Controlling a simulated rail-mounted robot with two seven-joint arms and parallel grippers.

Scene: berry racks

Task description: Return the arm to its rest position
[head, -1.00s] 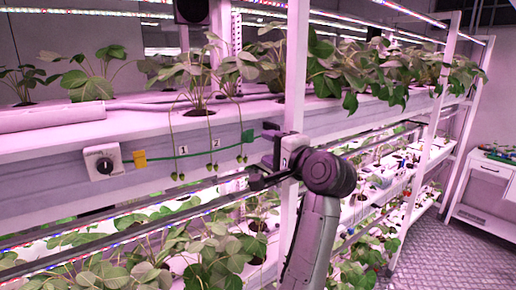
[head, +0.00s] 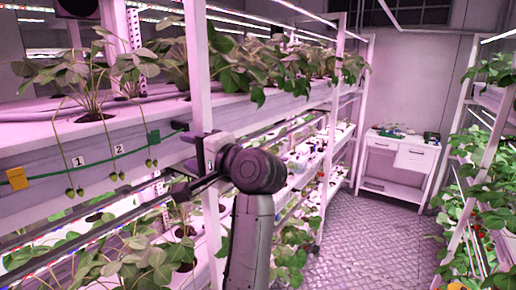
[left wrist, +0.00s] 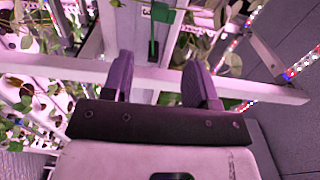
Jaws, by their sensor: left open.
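My left arm (head: 252,230) rises from the bottom middle of the head view. My left gripper (head: 183,165) points left toward the rack, close to a white upright post (head: 207,120); I cannot tell whether it touches the post. In the left wrist view my left gripper (left wrist: 160,82) shows two dark fingers standing apart, with nothing held between them. A green clip (left wrist: 154,45) shows beyond the fingertips. My right gripper is in neither view.
A planted rack (head: 140,110) runs along the left, with hanging green berries (head: 115,176) beside labels 1 and 2. An orange tag (head: 17,179) is at the left edge. Another planted rack (head: 480,210) stands right. The aisle floor (head: 370,235) is clear up to a white table (head: 392,152).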

